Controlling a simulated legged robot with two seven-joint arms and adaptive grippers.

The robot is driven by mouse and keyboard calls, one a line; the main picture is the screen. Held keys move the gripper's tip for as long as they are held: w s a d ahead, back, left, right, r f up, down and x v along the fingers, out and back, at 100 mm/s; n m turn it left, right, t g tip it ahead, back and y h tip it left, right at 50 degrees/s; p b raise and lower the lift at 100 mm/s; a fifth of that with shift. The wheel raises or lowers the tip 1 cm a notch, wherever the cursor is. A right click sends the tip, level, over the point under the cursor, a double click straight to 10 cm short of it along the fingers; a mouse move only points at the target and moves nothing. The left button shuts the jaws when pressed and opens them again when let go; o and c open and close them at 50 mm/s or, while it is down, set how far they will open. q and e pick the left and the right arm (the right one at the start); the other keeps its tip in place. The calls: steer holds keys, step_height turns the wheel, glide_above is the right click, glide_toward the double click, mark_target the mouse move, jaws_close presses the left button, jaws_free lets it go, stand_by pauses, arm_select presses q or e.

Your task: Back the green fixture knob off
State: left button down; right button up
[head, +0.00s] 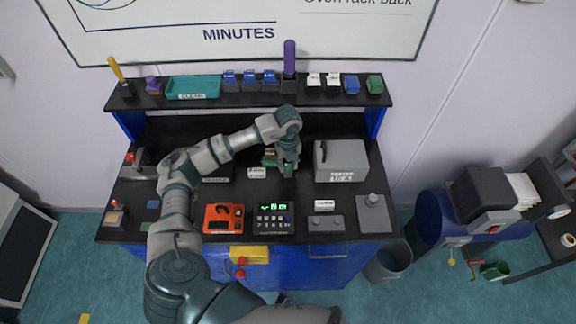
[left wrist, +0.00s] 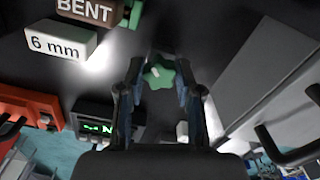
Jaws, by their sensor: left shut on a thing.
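The green fixture knob (left wrist: 160,72) is a lobed star shape with a pale mark, seen between the fingers in the left wrist view. My left gripper (left wrist: 158,85) is shut on it, one finger at each side. In the head view my left gripper (head: 287,170) points down at the middle of the bench, and it hides the knob. A green part of the fixture (head: 269,158) shows just left of the gripper. My right gripper is not in view.
A grey box (head: 342,160) with a dark handle stands close right of the gripper. A white "6 mm" block (left wrist: 61,47) and a "BENT" label (left wrist: 85,10) lie near. An orange device (head: 223,218) and a lit keypad (head: 273,218) are at the front. A shelf (head: 215,100) runs behind.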

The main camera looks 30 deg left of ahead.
arm_select(q)
steer(key=n+p, duration=0.1)
steer(key=n, duration=0.2)
steer(key=shift+s+p, duration=0.1)
steer(key=shift+p, duration=0.2)
steer(key=shift+f+n, duration=0.1)
steer(key=shift+n, duration=0.6)
steer(key=n+p, duration=0.1)
steer(key=n, duration=0.1)
steer(key=shift+n+p, duration=0.3)
steer(key=shift+n, duration=0.1)
steer(key=shift+n+p, duration=0.3)
steer(key=shift+n, duration=0.6)
